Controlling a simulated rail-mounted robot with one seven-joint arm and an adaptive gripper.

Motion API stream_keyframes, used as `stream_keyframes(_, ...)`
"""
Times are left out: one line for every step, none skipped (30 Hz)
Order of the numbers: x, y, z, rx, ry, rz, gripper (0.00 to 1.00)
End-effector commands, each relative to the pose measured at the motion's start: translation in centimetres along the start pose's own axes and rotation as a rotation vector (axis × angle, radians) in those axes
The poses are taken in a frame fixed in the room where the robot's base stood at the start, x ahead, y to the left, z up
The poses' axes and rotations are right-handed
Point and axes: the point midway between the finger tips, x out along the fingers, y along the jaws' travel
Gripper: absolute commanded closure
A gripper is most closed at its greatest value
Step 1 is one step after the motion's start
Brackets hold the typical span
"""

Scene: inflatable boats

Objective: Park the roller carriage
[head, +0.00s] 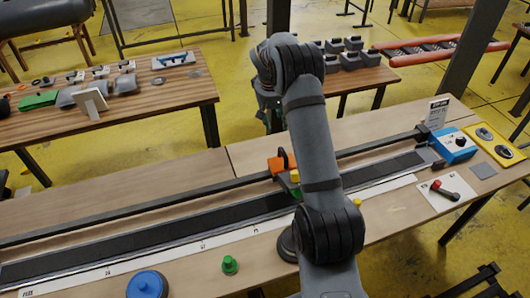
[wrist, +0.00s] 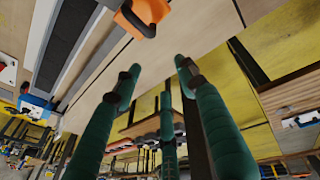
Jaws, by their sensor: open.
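The roller carriage (head: 279,164) is an orange block with a black handle, sitting on the long dark rail at mid-bench; green and yellow parts show beside it, partly behind my arm. In the wrist view the orange carriage (wrist: 150,12) with its black handle is at the top edge. The rail (head: 150,210) runs from lower left to an end block at upper right. My gripper (wrist: 160,72) has dark green fingers, spread open with nothing between them, apart from the carriage.
At the rail's right end are a blue box (head: 454,146) with a black knob, a sign (head: 438,111) and a yellow panel (head: 505,152). A red-knobbed lever (head: 444,190), a green knob (head: 230,265) and a blue disc (head: 147,285) lie in front. Other tables stand behind.

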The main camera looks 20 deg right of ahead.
Motion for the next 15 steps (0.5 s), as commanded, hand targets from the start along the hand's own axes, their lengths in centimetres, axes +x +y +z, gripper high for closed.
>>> stream_keyframes(-0.5,0.5,0.4,0.002,-0.024,0.009,0.59)
stream_keyframes(-0.7,0.7,0.9,0.001,-0.047,0.014,0.59)
stream_keyframes(-0.9,0.8,1.8,0.0,-0.081,0.015,0.59)
stream_keyframes(-0.9,0.8,2.6,-0.001,-0.109,0.015,0.59)
stream_keyframes(-1.0,0.8,3.3,-0.004,-0.134,0.015,0.59)
stream_keyframes(-1.1,0.6,4.1,-0.004,-0.162,0.011,0.59)
stream_keyframes(-1.2,0.5,4.6,-0.005,-0.18,0.006,0.59)
stream_keyframes(-1.2,0.4,5.0,-0.007,-0.193,0.001,0.59)
stream_keyframes(-1.1,0.2,5.4,-0.01,-0.207,-0.004,0.59)
stream_keyframes(-0.9,0.2,5.5,-0.019,-0.21,-0.005,0.59)
stream_keyframes(-0.7,0.2,5.5,-0.026,-0.21,-0.006,0.59)
stream_keyframes(-0.3,0.2,5.6,-0.03,-0.209,-0.006,0.59)
stream_keyframes(0.1,0.2,5.7,-0.03,-0.209,-0.006,0.59)
stream_keyframes(0.5,0.2,5.8,-0.03,-0.209,-0.007,0.59)
stream_keyframes(1.2,0.1,6.0,-0.03,-0.21,-0.008,0.59)
